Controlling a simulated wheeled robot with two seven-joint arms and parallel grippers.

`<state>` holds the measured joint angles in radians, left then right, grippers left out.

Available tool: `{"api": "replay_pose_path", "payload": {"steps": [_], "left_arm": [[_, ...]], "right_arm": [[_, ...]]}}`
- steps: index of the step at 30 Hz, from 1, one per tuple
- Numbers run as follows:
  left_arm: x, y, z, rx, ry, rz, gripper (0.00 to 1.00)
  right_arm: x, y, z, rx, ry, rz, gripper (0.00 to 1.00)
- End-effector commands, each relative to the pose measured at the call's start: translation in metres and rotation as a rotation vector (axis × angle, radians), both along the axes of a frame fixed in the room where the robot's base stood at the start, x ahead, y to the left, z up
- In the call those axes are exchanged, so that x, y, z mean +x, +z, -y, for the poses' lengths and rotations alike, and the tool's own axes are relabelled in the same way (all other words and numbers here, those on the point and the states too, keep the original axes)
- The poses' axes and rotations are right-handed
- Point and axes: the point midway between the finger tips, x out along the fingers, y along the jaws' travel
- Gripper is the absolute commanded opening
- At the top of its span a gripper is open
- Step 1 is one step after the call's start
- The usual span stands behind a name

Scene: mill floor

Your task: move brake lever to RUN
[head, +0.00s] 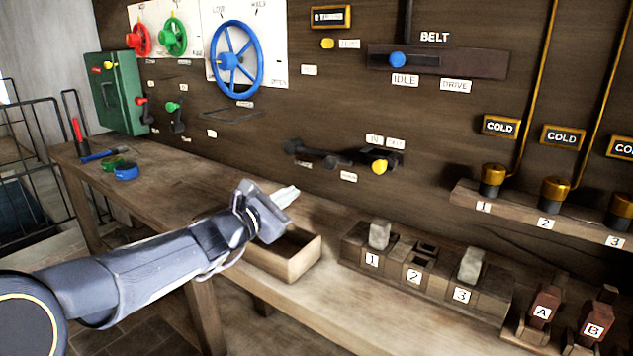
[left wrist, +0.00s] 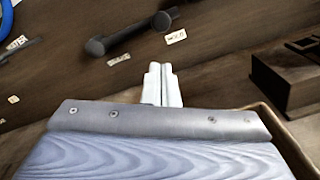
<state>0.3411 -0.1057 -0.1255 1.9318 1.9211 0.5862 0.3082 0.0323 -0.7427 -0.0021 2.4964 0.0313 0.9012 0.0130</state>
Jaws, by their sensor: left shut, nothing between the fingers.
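No label reading BRAKE or RUN is legible, so I cannot tell for sure which lever is the brake lever. A black lever (head: 318,154) lies nearly level on the wall panel, with small unreadable tags below it. It also shows at the top of the left wrist view (left wrist: 128,33). My left gripper (head: 287,195) is shut and empty, in front of and below these levers, touching neither. Its pale fingers also show in the left wrist view (left wrist: 162,85).
An open wooden box (head: 290,262) sits on the bench (head: 185,180) just below my left gripper. A block holder (head: 425,276) numbered 1 to 3 stands to the right. A blue handwheel (head: 238,60) and the BELT slider (head: 440,61) are higher on the panel.

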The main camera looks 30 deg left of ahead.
Motion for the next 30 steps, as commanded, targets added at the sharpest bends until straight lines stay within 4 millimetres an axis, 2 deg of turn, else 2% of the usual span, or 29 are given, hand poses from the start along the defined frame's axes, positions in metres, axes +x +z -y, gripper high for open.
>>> {"api": "replay_pose_path", "payload": {"steps": [3, 9, 15, 21, 30], "left_arm": [[0.028, -0.001, 0.003, -0.001, -0.003, -0.001, 0.00], [0.069, 0.000, 0.006, 0.000, -0.003, 0.000, 0.00], [0.095, 0.001, 0.008, -0.001, 0.000, 0.000, 0.00], [0.105, 0.001, 0.009, 0.000, 0.000, 0.001, 0.00], [0.105, 0.001, 0.009, 0.000, 0.000, 0.001, 0.00]], "right_arm": [[0.000, -0.003, 0.000, 0.000, 0.000, 0.000, 0.41], [0.000, -0.004, 0.000, 0.000, 0.000, 0.000, 0.41], [0.000, -0.004, 0.000, 0.000, 0.000, 0.000, 0.41], [0.000, -0.003, 0.000, 0.000, 0.000, 0.000, 0.41], [0.000, -0.004, 0.000, 0.000, 0.000, 0.000, 0.41]]}}
